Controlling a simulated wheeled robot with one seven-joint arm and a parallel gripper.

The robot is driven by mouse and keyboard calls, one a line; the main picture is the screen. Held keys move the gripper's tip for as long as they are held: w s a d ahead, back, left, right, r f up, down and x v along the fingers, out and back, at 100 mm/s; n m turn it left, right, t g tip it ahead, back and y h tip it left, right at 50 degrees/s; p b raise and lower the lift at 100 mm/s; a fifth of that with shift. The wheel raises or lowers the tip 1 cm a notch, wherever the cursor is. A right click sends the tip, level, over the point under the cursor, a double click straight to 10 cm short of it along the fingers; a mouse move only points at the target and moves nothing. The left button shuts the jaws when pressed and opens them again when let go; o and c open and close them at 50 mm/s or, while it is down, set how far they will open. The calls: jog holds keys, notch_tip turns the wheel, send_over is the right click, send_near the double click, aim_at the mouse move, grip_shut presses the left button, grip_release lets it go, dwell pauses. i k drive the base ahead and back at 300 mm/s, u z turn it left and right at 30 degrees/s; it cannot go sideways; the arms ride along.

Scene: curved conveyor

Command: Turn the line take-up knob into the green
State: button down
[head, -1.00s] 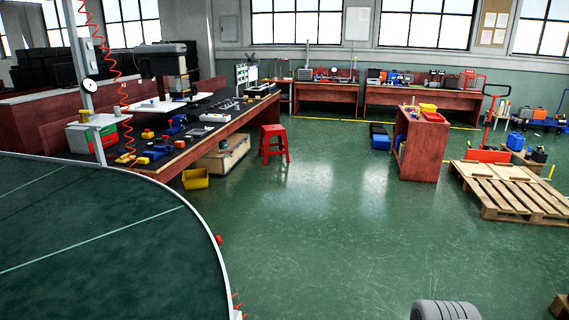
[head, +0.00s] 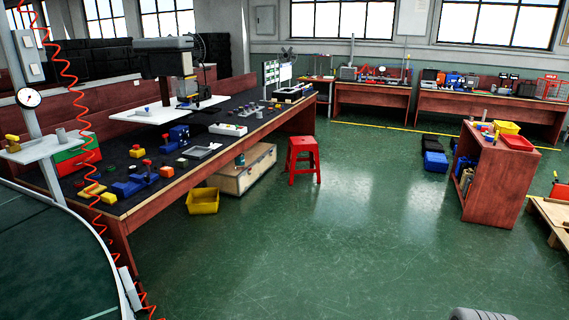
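A round white dial gauge (head: 29,97) is fixed to the grey post at the far left. Its face is too small to read, so I cannot tell the needle's place or a green zone. The curved conveyor (head: 45,265) with its dark green belt and pale rim fills the lower left corner. I cannot make out which part is the line take-up knob. My gripper is not in view.
A red coiled hose (head: 68,75) hangs before the post and the long workbench (head: 230,140). A white shelf (head: 45,148) juts from the post. A yellow bin (head: 202,201) and red stool (head: 303,160) stand on the floor. The green floor (head: 320,240) is open in the middle.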

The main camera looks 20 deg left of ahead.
aim_at(105, 239)
jog(key=i, duration=3.05)
jog(key=u, duration=3.55)
jog(key=i, duration=1.5)
jog(key=u, duration=0.4)
jog(key=i, duration=0.75)
